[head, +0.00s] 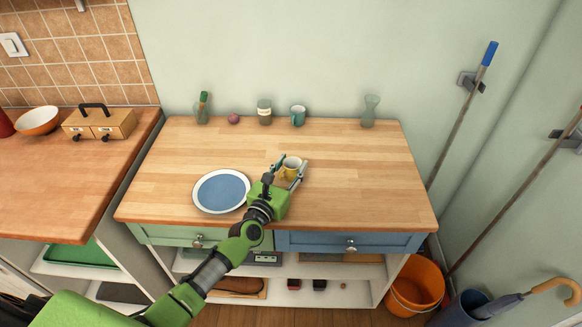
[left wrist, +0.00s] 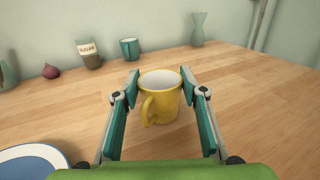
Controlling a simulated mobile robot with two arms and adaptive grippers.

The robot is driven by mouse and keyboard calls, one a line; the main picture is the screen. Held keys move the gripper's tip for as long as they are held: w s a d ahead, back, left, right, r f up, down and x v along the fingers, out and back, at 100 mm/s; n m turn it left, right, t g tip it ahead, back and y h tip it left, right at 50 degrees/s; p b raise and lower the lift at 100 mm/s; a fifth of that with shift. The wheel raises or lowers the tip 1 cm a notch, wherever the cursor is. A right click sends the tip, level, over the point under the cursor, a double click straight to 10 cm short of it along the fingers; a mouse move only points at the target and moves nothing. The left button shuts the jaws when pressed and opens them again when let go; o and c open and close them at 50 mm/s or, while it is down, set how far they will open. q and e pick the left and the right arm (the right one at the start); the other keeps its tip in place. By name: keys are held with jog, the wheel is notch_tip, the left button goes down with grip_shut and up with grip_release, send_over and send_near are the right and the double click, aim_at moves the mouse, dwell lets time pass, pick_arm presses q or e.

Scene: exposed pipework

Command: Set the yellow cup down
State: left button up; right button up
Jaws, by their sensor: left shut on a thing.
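The yellow cup (head: 291,171) is upright over the middle of the wooden counter top (head: 340,195), right of the blue plate. My left gripper (head: 292,162) is shut on it, one finger on each side. In the left wrist view the yellow cup (left wrist: 162,98) stands between the teal finger pads of my left gripper (left wrist: 165,84), its handle turned toward the camera's lower left. Its inside is pale and looks empty. I cannot tell whether its base touches the wood. My right gripper is not in view.
A blue plate with a white rim (head: 221,191) lies left of the cup. Along the wall stand a sugar jar (head: 264,112), a teal mug (head: 298,116), a red onion (head: 233,118) and a glass vase (head: 369,111). The counter's right side is clear.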

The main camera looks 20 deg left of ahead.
pick_arm(q)
jog(key=shift+r, duration=0.1)
jog(key=o, duration=1.2)
jog(key=shift+f, duration=0.2)
jog(key=shift+c, duration=0.2)
jog(key=shift+r, duration=0.1)
jog(key=shift+s+r, duration=0.1)
jog(key=shift+r, duration=0.05)
jog(key=s, duration=0.7)
jog(key=s+a+b, duration=0.1)
jog(key=s, duration=0.2)
jog(key=shift+s, duration=0.3)
jog(key=shift+s+a, duration=0.15)
jog(key=shift+s, duration=0.5)
